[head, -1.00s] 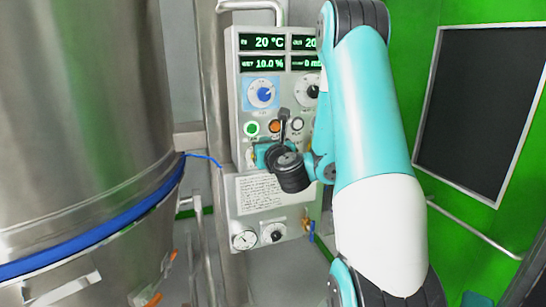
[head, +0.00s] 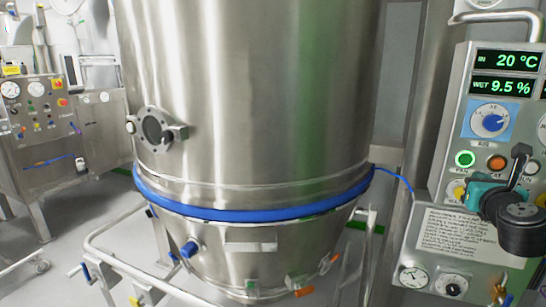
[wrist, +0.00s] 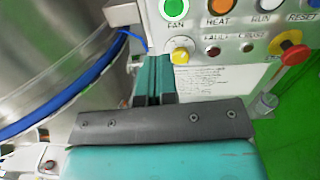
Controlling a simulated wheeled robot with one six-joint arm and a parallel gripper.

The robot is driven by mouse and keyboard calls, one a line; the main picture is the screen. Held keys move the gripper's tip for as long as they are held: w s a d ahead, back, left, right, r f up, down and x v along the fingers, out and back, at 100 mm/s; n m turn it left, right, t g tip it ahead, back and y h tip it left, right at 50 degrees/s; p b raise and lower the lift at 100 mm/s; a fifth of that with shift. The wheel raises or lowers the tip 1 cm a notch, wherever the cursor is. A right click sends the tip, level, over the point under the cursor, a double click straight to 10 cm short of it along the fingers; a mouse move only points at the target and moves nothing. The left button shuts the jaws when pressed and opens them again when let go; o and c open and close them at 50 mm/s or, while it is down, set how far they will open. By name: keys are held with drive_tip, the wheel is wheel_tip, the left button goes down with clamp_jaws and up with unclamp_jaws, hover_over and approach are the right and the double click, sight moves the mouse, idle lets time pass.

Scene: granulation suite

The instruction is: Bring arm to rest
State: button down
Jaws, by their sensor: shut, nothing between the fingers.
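My gripper (wrist: 153,68) shows in the wrist view as teal fingers, shut and empty, in front of a dark palm. In the head view, the end of my arm with the gripper (head: 480,193) is at the right, in front of the control panel (head: 455,200). It overlaps the area below the buttons; whether it touches the panel cannot be told. The rest of my arm is mostly outside the head view. The panel reads 20 °C and WET 9.5 %, and its FAN button (head: 465,158) is lit green.
A large steel vessel (head: 250,90) with a blue seal ring (head: 250,213) stands left of the panel, on a tubular frame (head: 115,262). Another control cabinet (head: 40,120) is at the far left. A red knob (wrist: 293,53) sticks out from the panel. Floor shows at left.

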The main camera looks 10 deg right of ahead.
drive_tip(key=a+r+n+g+y, duration=0.1)
drive_tip(key=a+n+g+y, duration=0.2)
drive_tip(key=a+n+y, duration=1.85)
drive_tip(key=s+a+f+n+g+h, duration=0.1)
drive_tip(key=s+a+n+g+h, duration=0.2)
drive_tip(key=a+n, duration=0.45)
drive_tip(key=s+a+n+g+h, duration=0.25)
drive_tip(key=s+a+n, duration=0.25)
drive_tip(key=a+n, duration=0.25)
drive_tip(key=s+a+f+n+g+h, duration=0.1)
drive_tip(key=s+n+g+h, duration=0.2)
drive_tip(key=s+n+g, duration=0.4)
drive_tip(key=s+n, duration=0.5)
drive_tip(key=s, duration=0.1)
drive_tip(key=shift+s+a+f, duration=0.15)
drive_tip(key=shift+s+f, duration=0.05)
drive_tip(key=shift+s, duration=0.2)
